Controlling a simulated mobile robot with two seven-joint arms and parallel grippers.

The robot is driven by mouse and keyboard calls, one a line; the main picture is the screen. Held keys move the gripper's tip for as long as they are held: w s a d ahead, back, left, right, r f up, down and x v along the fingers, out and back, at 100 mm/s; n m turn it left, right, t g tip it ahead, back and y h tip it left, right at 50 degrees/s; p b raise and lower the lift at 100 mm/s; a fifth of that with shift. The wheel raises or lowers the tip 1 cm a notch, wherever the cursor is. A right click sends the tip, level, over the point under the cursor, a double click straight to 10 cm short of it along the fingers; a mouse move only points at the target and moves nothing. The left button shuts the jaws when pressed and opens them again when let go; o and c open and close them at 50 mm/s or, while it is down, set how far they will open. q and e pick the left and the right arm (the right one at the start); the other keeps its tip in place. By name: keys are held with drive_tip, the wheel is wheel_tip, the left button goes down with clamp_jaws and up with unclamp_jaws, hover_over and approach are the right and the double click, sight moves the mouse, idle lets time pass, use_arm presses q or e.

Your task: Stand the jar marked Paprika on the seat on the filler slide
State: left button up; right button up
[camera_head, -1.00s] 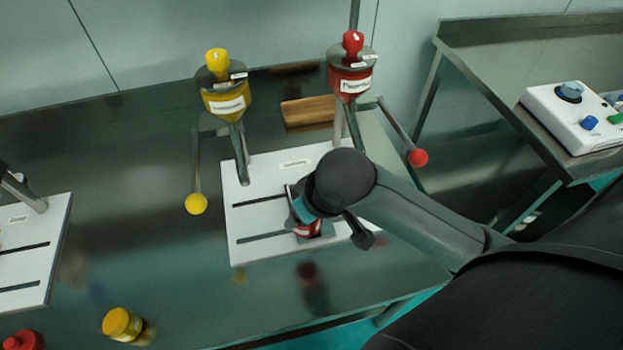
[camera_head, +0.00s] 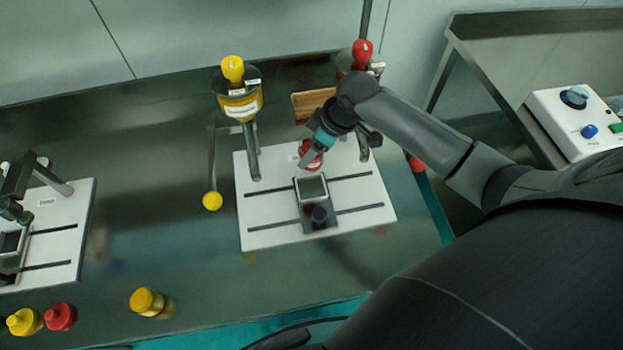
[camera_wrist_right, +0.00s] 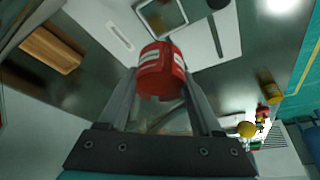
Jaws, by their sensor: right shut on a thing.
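A red jar (camera_head: 313,160) with a white label is held by my right gripper (camera_head: 318,152); the wrist view shows the jar (camera_wrist_right: 162,72) between both fingers, its label too small to read. The jar is above the white base plate (camera_head: 270,215), behind the filler slide. The slide's square seat (camera_head: 311,188) has a pale frame and looks empty. A dark slide part with a round knob (camera_head: 319,215) lies in front of it. In the wrist view the seat (camera_wrist_right: 160,18) shows beyond the jar, apart from it. My left gripper is not recognisable in view.
A yellow hopper (camera_head: 240,105) stands at the plate's back left; a red-topped hopper (camera_head: 362,52) is partly behind my right arm. A wooden block (camera_head: 308,103) lies behind. A yellow jar (camera_head: 147,302), red jar (camera_head: 60,317) and another yellow one (camera_head: 24,322) stand front left.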

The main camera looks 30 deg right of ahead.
wheel_tip(320, 180, down, 8)
drive_tip(key=shift+b, duration=0.7)
drive_tip(key=shift+f+b, duration=0.5)
drive_tip(key=shift+f, duration=1.4)
drive_tip(key=shift+f, duration=0.1)
drive_tip(key=o, duration=1.5)
drive_tip(key=shift+d+r, duration=0.1)
drive_tip(key=shift+r, duration=0.1)
drive_tip(key=p+v, duration=0.3)
drive_tip(key=v, duration=0.8)
drive_tip(key=shift+s+r, duration=0.2)
drive_tip(key=shift+r, duration=0.15)
drive_tip(key=shift+d, duration=0.1)
